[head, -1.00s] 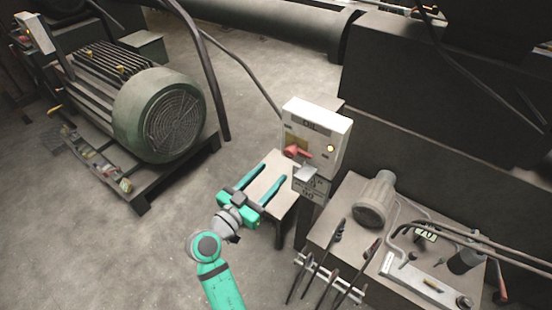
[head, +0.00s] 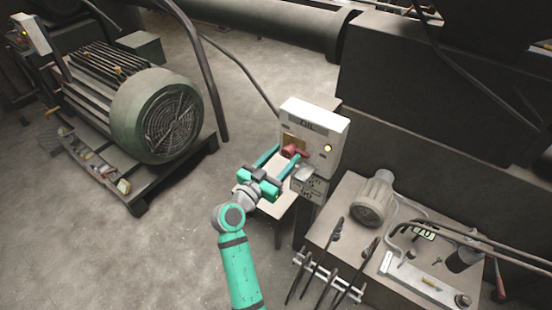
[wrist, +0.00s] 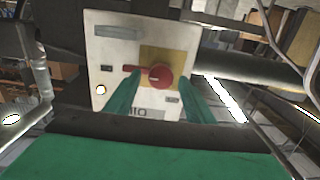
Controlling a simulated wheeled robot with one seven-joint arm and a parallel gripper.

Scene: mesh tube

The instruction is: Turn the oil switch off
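The oil switch box (head: 318,127) is a pale panel labelled OIL on a post. Its red rotary switch (head: 291,150) sits on a yellowish plate, with its lever pointing right in the head view. In the wrist view the panel (wrist: 112,52) appears upside down, and the red knob (wrist: 160,77) shows between my fingers with its lever pointing left. My gripper (head: 284,153) is open in front of the switch, one finger on each side of the knob. The left finger in the wrist view overlaps the lever; I cannot tell whether it touches.
A lit yellow lamp (head: 327,148) is on the panel. A grey table (head: 345,205) with a motor, tools and cables stands at the right. A large green motor (head: 160,115) stands at the left. The floor between is clear.

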